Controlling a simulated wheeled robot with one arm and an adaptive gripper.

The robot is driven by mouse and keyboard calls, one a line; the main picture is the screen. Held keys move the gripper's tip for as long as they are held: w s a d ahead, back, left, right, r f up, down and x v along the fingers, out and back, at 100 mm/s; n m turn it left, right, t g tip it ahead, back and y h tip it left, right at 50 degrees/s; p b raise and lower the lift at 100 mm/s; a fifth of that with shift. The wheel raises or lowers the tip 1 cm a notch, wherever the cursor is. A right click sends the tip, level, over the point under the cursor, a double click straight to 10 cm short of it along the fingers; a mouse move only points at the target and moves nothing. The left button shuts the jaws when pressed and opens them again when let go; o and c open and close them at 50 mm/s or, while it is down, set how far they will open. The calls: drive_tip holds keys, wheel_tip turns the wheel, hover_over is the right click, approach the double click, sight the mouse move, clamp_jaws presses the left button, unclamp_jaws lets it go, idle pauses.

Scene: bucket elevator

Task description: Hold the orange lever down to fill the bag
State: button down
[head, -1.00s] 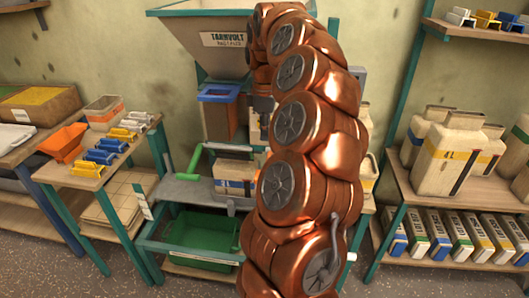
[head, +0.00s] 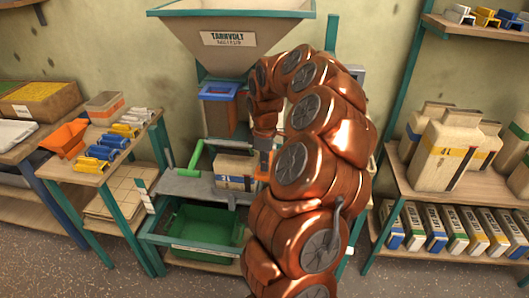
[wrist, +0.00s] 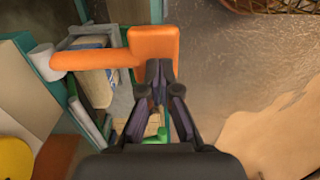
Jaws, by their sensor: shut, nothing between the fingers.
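The orange lever (wrist: 153,44) lies across the upper left of the wrist view, with a broad flat end. A small orange part of it shows in the head view (head: 263,167), right of the bag. My gripper (wrist: 159,68) is shut and empty, its fingertips overlapping the lever's broad end. I cannot tell whether they touch it. In the head view my gripper (head: 263,146) points down at the lever and my arm hides part of the stand. The beige bag (head: 236,170) with a blue band stands on the grey platform (head: 185,187), below the blue-rimmed spout (head: 220,92).
The Tarnvolt hopper (head: 235,38) is above. A green handle (head: 196,157) rises left of the bag, and a green bin (head: 205,228) sits below.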

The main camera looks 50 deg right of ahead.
sight(265, 174)
drive_tip(key=shift+f, duration=0.5)
drive_tip(key=shift+a, duration=0.15)
drive_tip(key=shift+f, duration=0.15)
drive_tip(key=f+h+b, duration=0.1)
drive_tip(key=b, duration=0.2)
drive_tip(key=f+t+b, duration=0.1)
drive_tip(key=f+b, duration=0.1)
drive_tip(key=b, duration=0.1)
drive_tip(key=shift+s+f+h+b, duration=0.2)
drive_tip(key=shift+h+b, duration=0.2)
wheel_tip(265, 174, down, 2)
drive_tip(key=t+h+b, duration=0.1)
drive_tip(key=b, duration=0.3)
drive_tip(key=shift+w+d+f+t+h+b, duration=0.2)
drive_tip(key=shift+f+t+h+b, duration=0.25)
drive_tip(key=shift+f+b, duration=0.8)
drive_tip(key=shift+w+d+f+t+h+b, duration=0.2)
drive_tip(key=shift+f+h+b, duration=0.5)
drive_tip(key=shift+b, duration=0.9)
drive_tip(key=shift+s+a+f, duration=0.1)
drive_tip(key=shift+s+f, duration=0.1)
drive_tip(key=shift+f, duration=0.1)
